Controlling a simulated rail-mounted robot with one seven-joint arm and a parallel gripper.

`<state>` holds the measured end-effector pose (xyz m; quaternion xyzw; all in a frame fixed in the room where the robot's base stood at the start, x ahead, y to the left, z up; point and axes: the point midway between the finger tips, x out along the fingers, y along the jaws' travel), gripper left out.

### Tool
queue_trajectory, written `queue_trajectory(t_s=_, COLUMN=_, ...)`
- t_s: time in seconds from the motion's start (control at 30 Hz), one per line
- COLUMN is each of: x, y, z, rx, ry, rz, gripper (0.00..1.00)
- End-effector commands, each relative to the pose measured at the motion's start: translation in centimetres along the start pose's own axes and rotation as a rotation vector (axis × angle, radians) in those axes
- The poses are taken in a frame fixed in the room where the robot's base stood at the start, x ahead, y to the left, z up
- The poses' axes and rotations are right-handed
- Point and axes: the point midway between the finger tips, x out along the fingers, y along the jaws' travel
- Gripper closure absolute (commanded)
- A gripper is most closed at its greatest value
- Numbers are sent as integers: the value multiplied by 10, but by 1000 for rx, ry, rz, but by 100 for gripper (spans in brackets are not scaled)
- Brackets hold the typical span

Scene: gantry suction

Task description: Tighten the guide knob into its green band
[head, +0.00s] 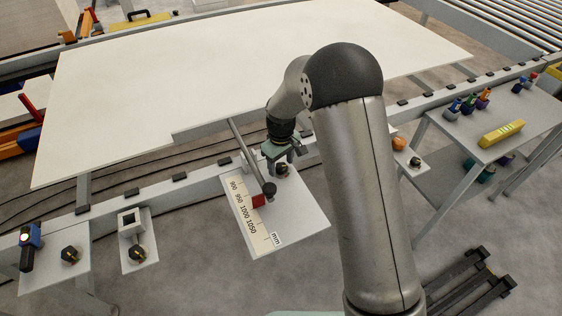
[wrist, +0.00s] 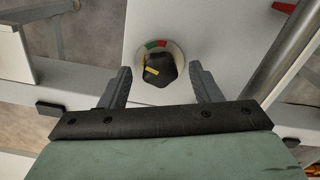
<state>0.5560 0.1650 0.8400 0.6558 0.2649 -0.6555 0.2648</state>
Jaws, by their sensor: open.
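The guide knob (wrist: 160,69) is black and lobed, with a yellow mark on its left side in the wrist view. It sits on a pale round dial with a small red and green arc (wrist: 156,43) at the top edge. The yellow mark does not line up with that arc. My gripper (wrist: 160,80) is open, one finger on each side of the knob, with gaps visible; I cannot tell its height over the knob. In the head view my gripper (head: 286,158) is just above the knob (head: 282,171) on the grey plate (head: 300,215).
A large white panel (head: 200,80) lies behind. Other knobs (head: 70,255) stand at left. A side table (head: 500,115) is at right.

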Motion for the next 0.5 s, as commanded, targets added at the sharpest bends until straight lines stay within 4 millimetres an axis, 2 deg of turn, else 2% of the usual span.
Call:
queue_trajectory(t_s=0.13, x=0, y=0, z=0, rx=0, ry=0, rz=0, gripper=43)
queue_trajectory(t_s=0.17, x=0, y=0, z=0, rx=0, ry=0, rz=0, gripper=48)
queue_trajectory(t_s=0.3, x=0, y=0, z=0, rx=0, ry=0, rz=0, gripper=87)
queue_trajectory(t_s=0.5, x=2, y=0, z=0, rx=35, ry=0, rz=0, gripper=87)
